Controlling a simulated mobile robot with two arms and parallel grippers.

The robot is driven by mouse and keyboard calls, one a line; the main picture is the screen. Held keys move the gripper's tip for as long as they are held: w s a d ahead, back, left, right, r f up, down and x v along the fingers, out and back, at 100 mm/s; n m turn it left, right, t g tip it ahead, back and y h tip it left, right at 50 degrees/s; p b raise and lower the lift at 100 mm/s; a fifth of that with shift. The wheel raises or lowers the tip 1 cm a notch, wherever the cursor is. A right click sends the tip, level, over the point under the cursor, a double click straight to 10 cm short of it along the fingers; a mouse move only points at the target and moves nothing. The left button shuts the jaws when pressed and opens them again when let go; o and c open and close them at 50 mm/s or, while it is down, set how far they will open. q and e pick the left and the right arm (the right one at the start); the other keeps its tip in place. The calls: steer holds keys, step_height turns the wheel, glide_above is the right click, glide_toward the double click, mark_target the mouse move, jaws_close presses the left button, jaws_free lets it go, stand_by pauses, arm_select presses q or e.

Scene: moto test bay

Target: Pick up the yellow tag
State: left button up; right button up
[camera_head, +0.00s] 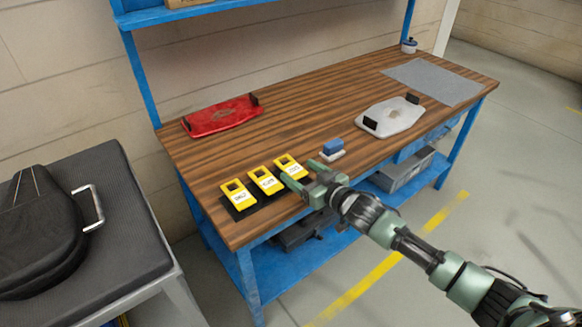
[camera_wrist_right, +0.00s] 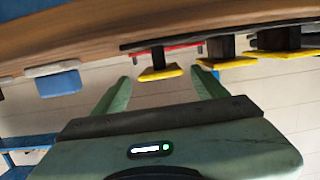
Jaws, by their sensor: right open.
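Three yellow tags with white labels lie in a row on a dark strip (camera_head: 226,205) at the front left of the wooden table. They are the left tag (camera_head: 239,195), the middle tag (camera_head: 265,181) and the right tag (camera_head: 289,166). My right gripper (camera_head: 303,173) is open and empty beside the right tag, fingers pointing towards it. In the right wrist view, which appears upside down, one yellow tag (camera_wrist_right: 160,73) shows between the two spread fingertips, seemingly just beyond them. Two more yellow tags show to its right. My left gripper is not in view.
A blue block on a white base (camera_head: 333,149) sits close to the right gripper. A red plate (camera_head: 222,117) and a white plate (camera_head: 390,118) lie farther back on the wooden table (camera_head: 300,105). A grey mat (camera_head: 433,82) covers the far right.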

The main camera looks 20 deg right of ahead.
mark_target(291, 166)
steer(key=x, duration=0.5)
steer(key=shift+s+a, duration=0.1)
steer(key=c, duration=1.4)
